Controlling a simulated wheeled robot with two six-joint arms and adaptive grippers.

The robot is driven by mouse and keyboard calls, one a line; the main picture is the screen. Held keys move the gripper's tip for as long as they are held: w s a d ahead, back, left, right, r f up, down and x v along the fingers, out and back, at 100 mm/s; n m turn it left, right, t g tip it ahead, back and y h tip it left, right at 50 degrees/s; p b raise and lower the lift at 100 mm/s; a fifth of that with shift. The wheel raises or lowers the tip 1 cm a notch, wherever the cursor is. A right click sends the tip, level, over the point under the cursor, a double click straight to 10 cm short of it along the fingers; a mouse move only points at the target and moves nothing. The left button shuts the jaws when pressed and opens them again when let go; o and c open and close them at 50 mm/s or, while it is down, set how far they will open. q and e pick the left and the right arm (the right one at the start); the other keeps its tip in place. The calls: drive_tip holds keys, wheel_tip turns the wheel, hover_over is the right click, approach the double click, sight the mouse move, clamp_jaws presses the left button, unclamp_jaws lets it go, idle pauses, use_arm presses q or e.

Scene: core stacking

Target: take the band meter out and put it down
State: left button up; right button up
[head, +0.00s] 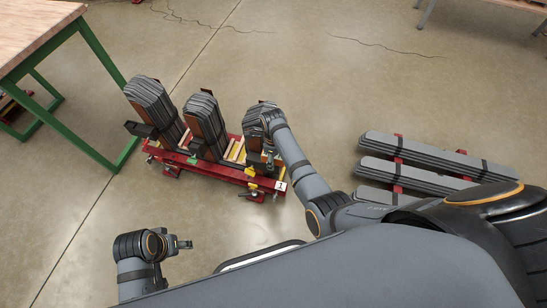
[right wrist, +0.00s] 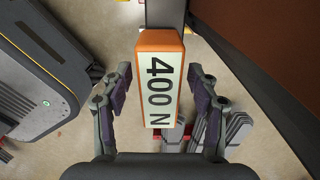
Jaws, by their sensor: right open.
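The band meter (right wrist: 158,85), an orange-edged box with a pale face reading 400 N, shows in the right wrist view. It sits against a dark upright strip. My right gripper (right wrist: 160,97) is open, with one finger on each side of the meter and gaps visible between. In the head view my right gripper (head: 271,157) is at the rightmost stack (head: 255,118) on the red stand (head: 215,174); I cannot make out the meter there. My left gripper (head: 186,244) is at the lower left, away from the stand; its jaws are too small to read.
Two more strapped grey stacks (head: 151,100) (head: 204,125) stand on the red stand, to the left. Grey sheet piles (head: 425,155) lie on red supports at the right. A wood-topped green bench (head: 40,30) is at upper left. Floor beyond the stand is clear apart from thin cables.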

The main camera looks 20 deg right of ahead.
drive_tip(key=shift+f, duration=0.1)
drive_tip(key=shift+c, duration=0.3)
clamp_jaws()
idle(0.4)
